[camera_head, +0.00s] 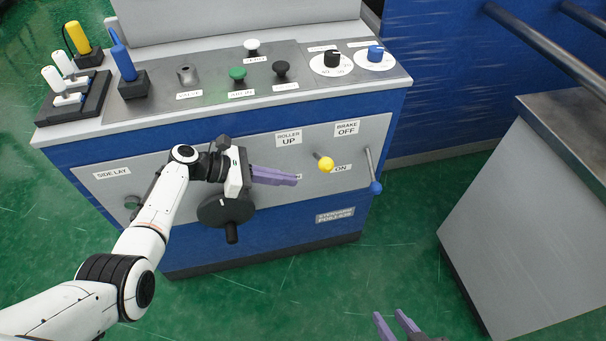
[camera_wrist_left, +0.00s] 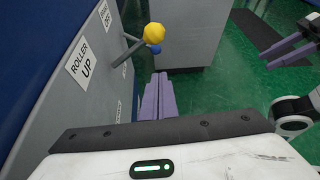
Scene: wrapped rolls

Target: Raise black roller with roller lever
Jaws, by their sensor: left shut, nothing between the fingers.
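The roller lever (camera_head: 326,164) has a yellow knob and sticks out of the grey panel, right of the "ROLLER UP" label (camera_head: 288,138). The knob (camera_wrist_left: 154,34) also shows in the left wrist view, beyond the fingertips. My left gripper (camera_head: 296,180) has purple fingers, shut and empty, left of and slightly below the knob, apart from it. Its fingers (camera_wrist_left: 158,82) show pressed together in the left wrist view. My right gripper (camera_head: 390,315) is open and empty at the bottom edge. I cannot make out a black roller.
A brake lever with a blue knob (camera_head: 376,187) hangs close right of the yellow knob. A black handwheel (camera_head: 226,210) is below my left wrist. Knobs and switches stand on the console top (camera_head: 215,60). A grey cabinet (camera_head: 530,210) stands right, with green floor between.

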